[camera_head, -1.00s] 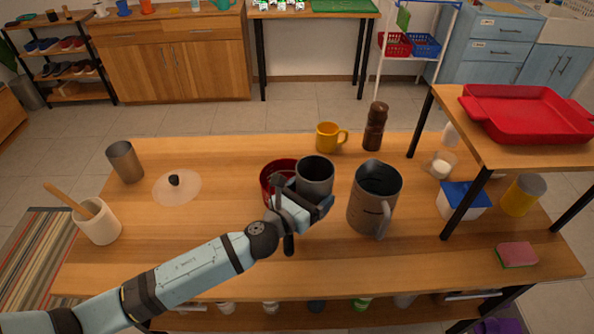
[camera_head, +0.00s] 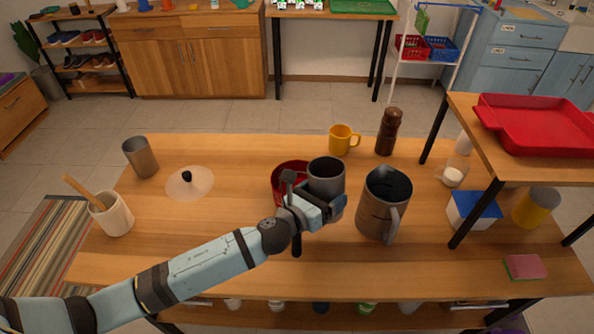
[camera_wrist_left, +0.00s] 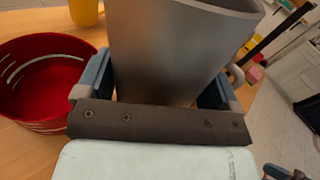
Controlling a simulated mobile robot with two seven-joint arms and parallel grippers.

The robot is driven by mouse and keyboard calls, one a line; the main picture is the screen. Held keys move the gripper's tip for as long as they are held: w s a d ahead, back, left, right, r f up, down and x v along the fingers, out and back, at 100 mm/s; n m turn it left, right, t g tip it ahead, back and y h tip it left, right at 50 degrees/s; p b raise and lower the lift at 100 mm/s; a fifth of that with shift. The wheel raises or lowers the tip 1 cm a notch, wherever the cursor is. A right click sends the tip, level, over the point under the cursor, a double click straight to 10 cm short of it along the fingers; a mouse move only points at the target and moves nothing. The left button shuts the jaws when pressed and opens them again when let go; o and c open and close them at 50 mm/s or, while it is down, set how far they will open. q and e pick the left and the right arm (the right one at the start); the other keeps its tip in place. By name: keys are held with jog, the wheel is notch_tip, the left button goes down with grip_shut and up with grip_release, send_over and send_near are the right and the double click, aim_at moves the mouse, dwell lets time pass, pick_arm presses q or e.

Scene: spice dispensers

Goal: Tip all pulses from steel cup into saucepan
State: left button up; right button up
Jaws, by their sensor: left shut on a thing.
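My left gripper (camera_head: 322,205) is shut around a grey steel cup (camera_head: 328,176), which I hold about upright. The cup also shows large between the fingers in the left wrist view (camera_wrist_left: 170,55). Its contents are not visible in either view. A round red pan (camera_head: 284,190), the likely saucepan, stands on the table just left of and behind the cup. In the wrist view the pan (camera_wrist_left: 45,85) is to the left of the cup, and its visible inside looks bare red. The gripper and cup partly cover the pan in the head view. My right gripper is not in view.
A large metal jug (camera_head: 376,210) stands close to the right of the held cup. A yellow mug (camera_head: 341,139) and a brown grinder (camera_head: 388,132) are behind. A lid (camera_head: 188,183), another metal cup (camera_head: 140,158) and a utensil crock (camera_head: 112,216) are left. A raised shelf holds a red tray (camera_head: 535,128).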

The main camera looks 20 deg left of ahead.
pick_arm(q)
jog(key=shift+w+a+f+n, duration=0.15)
jog(key=shift+f+n, duration=0.1)
jog(key=shift+n, duration=0.25)
jog(key=shift+w+a+f+n+g, duration=0.1)
jog(key=shift+f+n+g, duration=0.2)
jog(key=shift+n, duration=0.1)
jog(key=shift+w+a+r+n+p, duration=0.1)
jog(key=shift+w+a+n+p, duration=0.25)
jog(key=shift+n, duration=0.55)
jog(key=shift+w+a+f+n+g, duration=0.2)
jog(key=shift+a+f+n+g, duration=0.15)
jog(key=shift+n, duration=0.25)
jog(key=shift+r+n+g+p, duration=0.25)
jog(key=shift+r+n+p, duration=0.4)
jog(key=shift+n+p, duration=0.15)
jog(key=shift+f, duration=0.15)
jog(key=shift+f+n+g+h, duration=0.25)
jog(key=shift+n+g, duration=0.25)
jog(key=shift+n, duration=0.8)
jog(key=shift+n+g+h+b, duration=0.3)
jog(key=shift+n+h+b, duration=0.05)
jog(key=shift+n, duration=0.35)
